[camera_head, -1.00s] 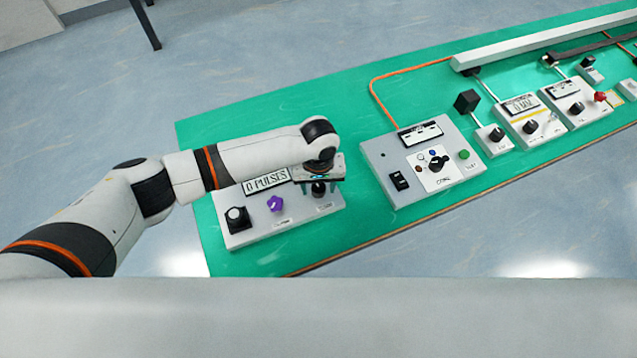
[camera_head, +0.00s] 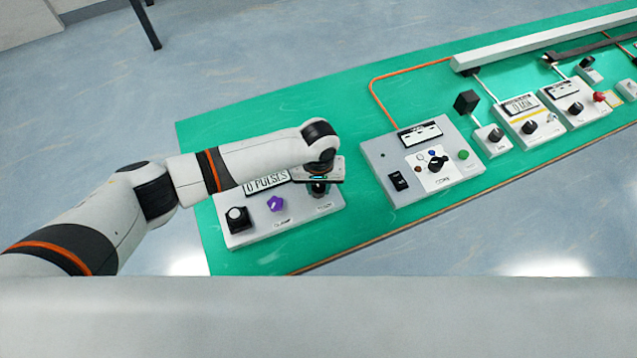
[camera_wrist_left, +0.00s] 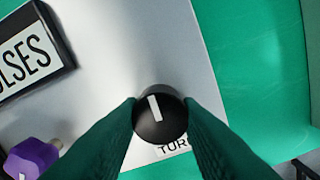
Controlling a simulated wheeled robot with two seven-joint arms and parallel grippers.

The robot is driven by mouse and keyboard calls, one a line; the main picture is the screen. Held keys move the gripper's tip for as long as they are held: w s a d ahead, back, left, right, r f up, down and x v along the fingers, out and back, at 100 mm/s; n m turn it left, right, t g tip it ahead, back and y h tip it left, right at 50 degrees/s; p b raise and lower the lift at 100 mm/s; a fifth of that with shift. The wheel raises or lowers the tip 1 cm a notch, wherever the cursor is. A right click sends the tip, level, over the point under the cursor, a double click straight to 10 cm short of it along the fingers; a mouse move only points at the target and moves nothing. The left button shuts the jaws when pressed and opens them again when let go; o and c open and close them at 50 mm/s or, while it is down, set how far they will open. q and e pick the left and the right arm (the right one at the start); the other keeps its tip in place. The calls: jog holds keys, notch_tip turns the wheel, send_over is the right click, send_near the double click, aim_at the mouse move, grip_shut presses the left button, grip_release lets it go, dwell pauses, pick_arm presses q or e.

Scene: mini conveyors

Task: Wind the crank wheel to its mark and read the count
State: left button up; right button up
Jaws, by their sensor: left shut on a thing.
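A grey-white panel (camera_head: 300,219) at the near left end of the green bench carries a counter display (camera_head: 266,182) that reads 0 PULSES. My left gripper (camera_head: 319,188) is over the panel's right side. In the left wrist view its two green fingers are shut on a round black knob (camera_wrist_left: 160,118) with a white pointer line. The line points up, tilted slightly left. In the left wrist view the display (camera_wrist_left: 28,58) shows only in part. My right gripper is not in view.
A purple knob (camera_head: 275,203) and a black-based button (camera_head: 237,218) sit left on the same panel. A grey panel (camera_head: 407,157) with a dial stands to the right, and more small panels (camera_head: 530,119) follow. Green bench top (camera_head: 250,130) behind the arm is bare.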

pick_arm(q)
jog(key=m+p, duration=0.2)
jog(key=m, duration=0.2)
jog(key=shift+r, duration=0.1)
jog(key=m+p, duration=0.1)
jog(key=m, duration=0.3)
jog(key=shift+m, duration=0.3)
jog(key=m+p, duration=0.1)
jog(key=m, duration=0.3)
jog(key=shift+m, duration=0.3)
jog(key=m, duration=0.5)
jog(key=shift+w, duration=0.1)
jog(key=m, duration=0.5)
jog(key=shift+m, duration=0.4)
jog(key=m+b, duration=0.1)
jog(key=m, duration=0.3)
jog(key=shift+m, duration=0.3)
jog(key=m+b, duration=0.1)
jog(key=m, duration=0.4)
jog(key=shift+m+b, duration=0.95)
jog(key=shift+m, duration=1.75)
